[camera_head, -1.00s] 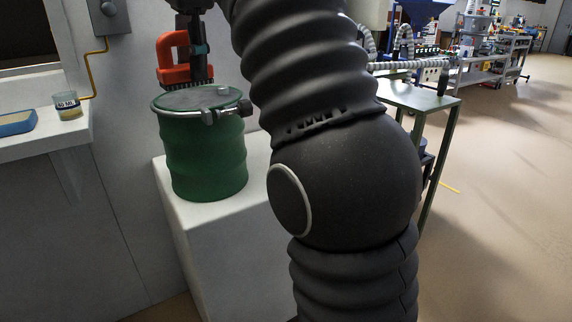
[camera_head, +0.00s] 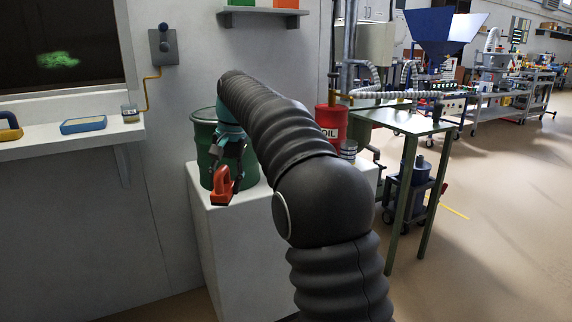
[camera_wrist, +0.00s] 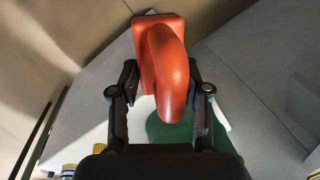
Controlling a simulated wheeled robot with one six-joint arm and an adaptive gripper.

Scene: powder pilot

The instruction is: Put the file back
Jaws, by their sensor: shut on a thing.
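My gripper (camera_head: 228,160) is shut on an orange tool with a loop-shaped handle (camera_head: 222,188). In the wrist view the tool (camera_wrist: 162,55) sits between the two fingers (camera_wrist: 153,95), its curved handle toward the camera. It is held in front of the green drum (camera_head: 203,132), over the front part of the white stand, and its working face is hidden. I cannot tell from its shape whether it is the file. The drum also shows below the fingers in the wrist view (camera_wrist: 170,138). No other file can be made out.
The drum stands on the white stand (camera_head: 225,250); my arm covers part of both. A red oil can (camera_head: 332,122) is behind my arm. A green table (camera_head: 400,120) is right; floor beyond is open.

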